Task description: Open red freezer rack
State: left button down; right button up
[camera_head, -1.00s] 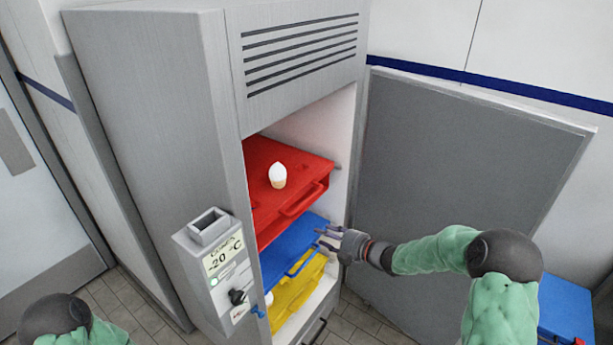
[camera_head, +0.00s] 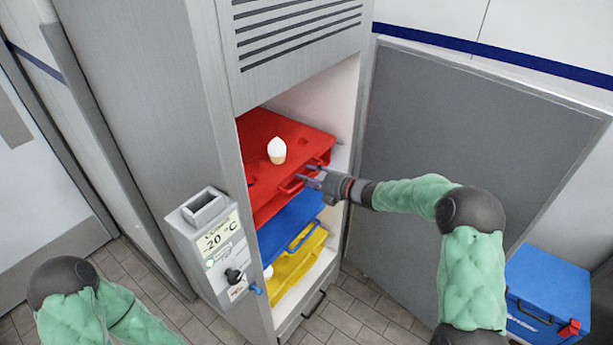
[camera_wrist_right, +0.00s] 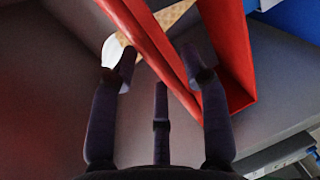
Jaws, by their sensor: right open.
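The red freezer rack (camera_head: 258,180) sits on the top level inside the open grey freezer (camera_head: 203,110), with its handle (camera_head: 291,187) on the front edge. A white-topped cone (camera_head: 277,151) stands upright on the rack. My right gripper (camera_head: 308,174) is open at the rack's front, close beside the handle. In the right wrist view, red bars of the rack (camera_wrist_right: 238,60) pass around and between the gripper's dark fingers (camera_wrist_right: 160,78); I cannot tell whether they touch. My left arm shows at the lower left, but its gripper is out of view.
A blue rack (camera_head: 285,226) and a yellow rack (camera_head: 295,265) sit below the red one. A control box (camera_head: 215,245) reading -20 °C sticks out from the freezer. The open freezer door (camera_head: 455,130) stands at right. A blue box (camera_head: 550,285) lies on the tiled floor.

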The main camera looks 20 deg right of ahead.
jog(key=shift+w+a+f, duration=0.15)
jog(key=shift+w+a, duration=0.15)
jog(key=shift+w, duration=0.15)
grip_shut()
